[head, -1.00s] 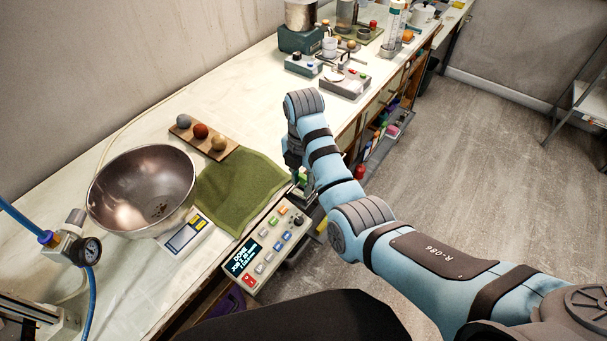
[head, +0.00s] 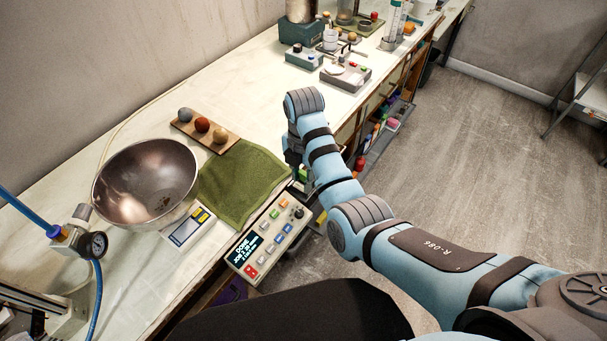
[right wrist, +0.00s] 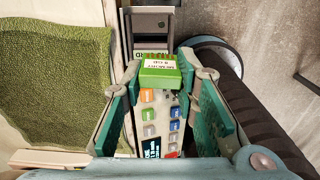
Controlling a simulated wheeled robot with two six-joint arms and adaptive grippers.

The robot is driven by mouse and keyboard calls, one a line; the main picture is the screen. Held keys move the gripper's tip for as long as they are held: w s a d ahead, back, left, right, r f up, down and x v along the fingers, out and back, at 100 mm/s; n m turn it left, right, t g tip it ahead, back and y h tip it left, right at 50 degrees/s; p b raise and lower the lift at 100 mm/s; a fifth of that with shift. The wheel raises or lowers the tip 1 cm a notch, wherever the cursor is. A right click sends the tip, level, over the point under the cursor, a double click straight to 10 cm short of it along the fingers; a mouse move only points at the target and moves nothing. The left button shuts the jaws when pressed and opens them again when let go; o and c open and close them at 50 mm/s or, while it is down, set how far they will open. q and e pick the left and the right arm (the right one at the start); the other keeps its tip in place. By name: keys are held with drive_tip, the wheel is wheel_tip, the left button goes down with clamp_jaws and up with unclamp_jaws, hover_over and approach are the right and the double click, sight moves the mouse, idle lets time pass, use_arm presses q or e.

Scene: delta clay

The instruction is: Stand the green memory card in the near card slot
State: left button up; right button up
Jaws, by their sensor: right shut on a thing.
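My right gripper (right wrist: 160,62) is shut on the green memory card (right wrist: 160,76), which has a white label and sits between the teal fingers in the right wrist view. In the head view this gripper (head: 299,172) is at the bench's front edge, by the far end of the control panel (head: 268,236); the card cannot be made out there. In the right wrist view the panel (right wrist: 163,128) lies beyond and below the card. A partly covered card label (right wrist: 138,54) shows just left of the card. The card slot's opening cannot be made out. My left gripper is not in view.
A green cloth (head: 240,182) lies left of the gripper. Coloured items fill shelves under the bench. Open floor lies right.

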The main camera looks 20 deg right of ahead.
drive_tip(key=shift+w, duration=0.2)
drive_tip(key=shift+w+b, duration=0.35)
drive_tip(key=shift+w, duration=0.2)
drive_tip(key=shift+f, duration=0.25)
drive_tip(key=shift+f+b, duration=0.3)
drive_tip(key=shift+f, duration=0.55)
drive_tip(key=o, duration=1.4)
